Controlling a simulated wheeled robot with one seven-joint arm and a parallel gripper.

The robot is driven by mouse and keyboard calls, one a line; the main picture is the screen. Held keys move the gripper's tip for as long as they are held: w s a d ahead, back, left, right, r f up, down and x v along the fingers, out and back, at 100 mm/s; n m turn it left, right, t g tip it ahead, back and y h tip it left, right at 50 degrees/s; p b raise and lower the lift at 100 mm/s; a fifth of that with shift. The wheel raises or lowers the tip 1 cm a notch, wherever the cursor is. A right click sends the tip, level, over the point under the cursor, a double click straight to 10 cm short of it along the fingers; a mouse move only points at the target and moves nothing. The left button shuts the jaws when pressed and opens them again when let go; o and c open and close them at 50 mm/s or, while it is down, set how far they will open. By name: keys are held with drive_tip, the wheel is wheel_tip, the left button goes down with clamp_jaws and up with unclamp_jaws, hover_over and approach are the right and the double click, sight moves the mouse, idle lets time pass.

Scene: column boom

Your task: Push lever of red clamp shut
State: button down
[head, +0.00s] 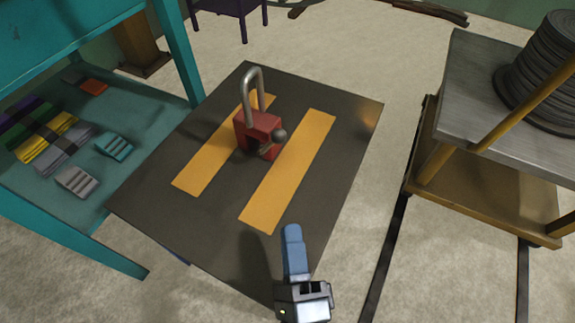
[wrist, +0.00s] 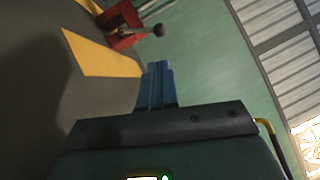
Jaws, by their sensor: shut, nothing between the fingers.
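The red clamp (head: 258,130) stands on the dark tabletop between two yellow stripes, with a grey metal loop rising above it. Its lever ends in a dark ball knob (head: 280,136) on the right side of the body. In the wrist view the red clamp (wrist: 122,20) is at the top, partly cut off, and its lever sticks out to the right to the ball knob (wrist: 159,30). My gripper (head: 291,230) has blue fingers, shut and empty. It is nearer the front of the table than the clamp, apart from the lever. The wrist view shows the fingers (wrist: 158,68) below the knob.
The dark table (head: 345,130) is otherwise clear, with yellow stripes (head: 290,170) on top. A teal shelf unit (head: 150,110) with folded cloths stands close on the left. A metal-topped cart (head: 480,90) with stacked dark discs (head: 545,75) stands on the right, with floor between.

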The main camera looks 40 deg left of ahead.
sight(279, 143)
drive_tip(key=x, duration=1.4)
drive_tip(key=shift+a+r+p, duration=0.15)
drive_tip(key=shift+p, duration=0.2)
